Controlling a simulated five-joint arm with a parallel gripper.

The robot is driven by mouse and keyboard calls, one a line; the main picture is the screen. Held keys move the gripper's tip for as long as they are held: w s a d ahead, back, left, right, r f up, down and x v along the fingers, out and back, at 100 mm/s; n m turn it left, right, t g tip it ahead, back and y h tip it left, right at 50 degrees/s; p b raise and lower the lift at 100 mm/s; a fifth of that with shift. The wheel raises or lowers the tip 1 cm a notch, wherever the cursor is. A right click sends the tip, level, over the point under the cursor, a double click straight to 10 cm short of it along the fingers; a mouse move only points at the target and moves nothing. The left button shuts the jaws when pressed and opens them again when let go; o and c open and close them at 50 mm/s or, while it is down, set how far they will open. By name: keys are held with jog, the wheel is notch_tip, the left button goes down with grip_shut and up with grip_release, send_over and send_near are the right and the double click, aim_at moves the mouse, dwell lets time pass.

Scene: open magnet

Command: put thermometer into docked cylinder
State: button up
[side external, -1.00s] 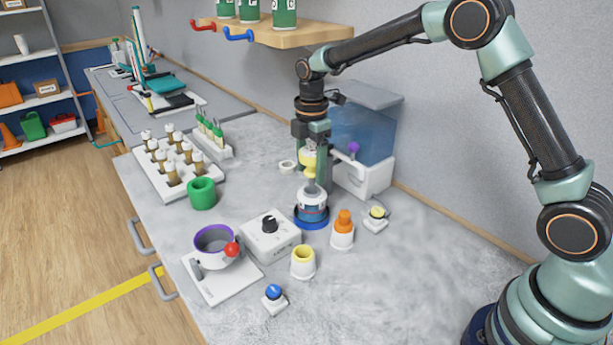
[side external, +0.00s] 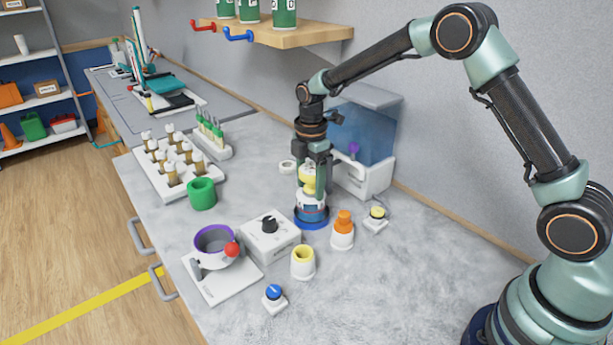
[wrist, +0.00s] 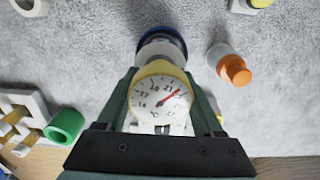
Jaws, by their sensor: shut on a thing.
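The thermometer (side external: 307,181) has a yellow body, and its round white dial (wrist: 162,98) faces the wrist camera with a red needle. My gripper (side external: 313,177) is shut on it, with green fingers on both sides in the wrist view (wrist: 163,105). The cylinder (side external: 311,203), white on top with a blue lower part, stands upright in a blue ring dock (side external: 312,225) directly below the thermometer. In the wrist view the cylinder (wrist: 160,48) shows just beyond the dial. The thermometer's lower end is hidden at the cylinder's top, so I cannot tell how deep it sits.
An orange-capped holder (side external: 342,228) stands close right of the cylinder. A white knob box (side external: 268,238) is at left, with a yellow-rimmed cup (side external: 303,262) in front. A blue-windowed white unit (side external: 365,173) stands behind. The front right counter is clear.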

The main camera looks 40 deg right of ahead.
jog(key=shift+s+f, duration=0.15)
jog(key=shift+f, duration=0.4)
jog(key=o, duration=1.5)
jog(key=shift+r, duration=0.2)
